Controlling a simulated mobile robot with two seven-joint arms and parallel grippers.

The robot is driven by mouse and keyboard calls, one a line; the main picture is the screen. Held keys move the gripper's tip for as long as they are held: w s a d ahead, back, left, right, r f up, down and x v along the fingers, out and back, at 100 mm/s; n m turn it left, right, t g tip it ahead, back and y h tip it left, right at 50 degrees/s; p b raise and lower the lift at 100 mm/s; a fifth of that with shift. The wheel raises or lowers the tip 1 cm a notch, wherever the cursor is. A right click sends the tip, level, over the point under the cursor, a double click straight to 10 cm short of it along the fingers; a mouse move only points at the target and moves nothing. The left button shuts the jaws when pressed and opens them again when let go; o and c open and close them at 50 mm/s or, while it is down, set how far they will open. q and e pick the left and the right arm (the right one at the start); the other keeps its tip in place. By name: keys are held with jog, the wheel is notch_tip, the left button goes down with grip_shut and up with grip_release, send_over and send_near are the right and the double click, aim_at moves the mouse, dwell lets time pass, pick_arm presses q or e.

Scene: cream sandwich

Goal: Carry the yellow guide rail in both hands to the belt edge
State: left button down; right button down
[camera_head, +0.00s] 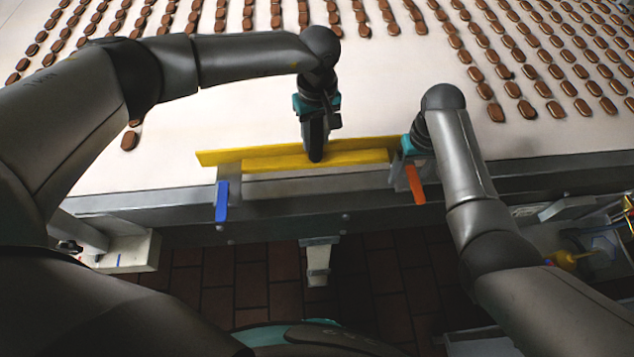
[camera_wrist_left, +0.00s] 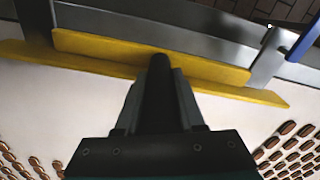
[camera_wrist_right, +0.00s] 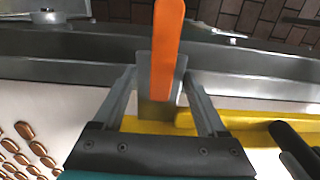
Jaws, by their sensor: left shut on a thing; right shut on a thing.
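The yellow guide rail (camera_head: 225,157) lies along the near edge of the belt, between a blue lever (camera_head: 222,201) at its left and an orange lever (camera_head: 415,184) at its right. My left gripper (camera_head: 315,156) points down and is shut on the rail right of its middle; the left wrist view shows its dark fingers against the rail (camera_wrist_left: 110,50). My right gripper (camera_head: 404,163) is at the rail's right end. In the right wrist view its fingers stand on either side of the grey bracket under the orange lever (camera_wrist_right: 167,50), with the rail (camera_wrist_right: 245,120) behind.
The pale belt (camera_head: 150,80) carries many rows of brown biscuits (camera_head: 129,141), with a bare area around the rail. A metal frame (camera_head: 300,222) runs along the belt's near side, with a brick floor (camera_head: 220,285) below. A yellow-tipped item (camera_head: 563,259) is at the right.

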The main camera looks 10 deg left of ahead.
aim_at(316, 151)
pick_arm(q)
jog(key=shift+w+a+f, duration=0.1)
jog(key=shift+w+f, duration=0.05)
jog(key=shift+f, duration=0.05)
pick_arm(e)
jog(key=shift+f, duration=0.25)
